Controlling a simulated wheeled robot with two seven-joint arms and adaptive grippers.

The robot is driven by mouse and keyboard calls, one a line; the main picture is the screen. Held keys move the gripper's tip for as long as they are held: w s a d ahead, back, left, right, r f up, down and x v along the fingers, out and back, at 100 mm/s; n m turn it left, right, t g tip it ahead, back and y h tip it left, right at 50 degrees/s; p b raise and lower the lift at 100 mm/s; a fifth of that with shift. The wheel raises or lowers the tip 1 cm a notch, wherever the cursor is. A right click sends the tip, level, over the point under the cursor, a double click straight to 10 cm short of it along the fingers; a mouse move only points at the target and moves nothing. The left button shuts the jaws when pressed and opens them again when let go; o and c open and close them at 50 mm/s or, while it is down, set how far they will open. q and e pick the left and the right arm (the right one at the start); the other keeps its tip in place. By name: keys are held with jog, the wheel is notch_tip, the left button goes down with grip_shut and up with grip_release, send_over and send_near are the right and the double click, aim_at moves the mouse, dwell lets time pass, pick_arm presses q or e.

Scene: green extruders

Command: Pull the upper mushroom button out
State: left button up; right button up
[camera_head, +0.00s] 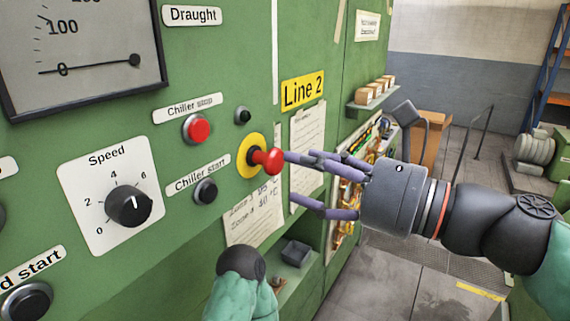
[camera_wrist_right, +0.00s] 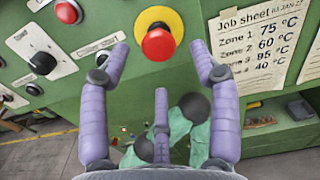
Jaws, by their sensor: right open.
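A red mushroom button (camera_head: 272,162) on a yellow disc (camera_head: 246,157) sticks out of the green panel, below the "Line 2" label. In the right wrist view the red button (camera_wrist_right: 158,44) is at the top, between and beyond the tips of two purple fingers. My right gripper (camera_head: 291,177) is open and empty, its fingers pointing at the button from the right. The upper fingertip is close to the red head; I cannot tell whether they touch. The right gripper also shows in the right wrist view (camera_wrist_right: 159,65). My left gripper is not seen. No second mushroom button is clear.
The red chiller stop button (camera_head: 198,129), black chiller start button (camera_head: 206,191) and speed knob (camera_head: 129,206) lie left of the mushroom button. A job sheet (camera_head: 252,220) hangs below it. A small shelf (camera_head: 372,101) with boxes juts out at right. Open floor lies beyond.

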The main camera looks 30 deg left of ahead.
jog(key=d, duration=0.6)
jog(key=shift+s+d, duration=0.3)
jog(key=shift+d, duration=0.05)
jog(key=shift+f, duration=0.1)
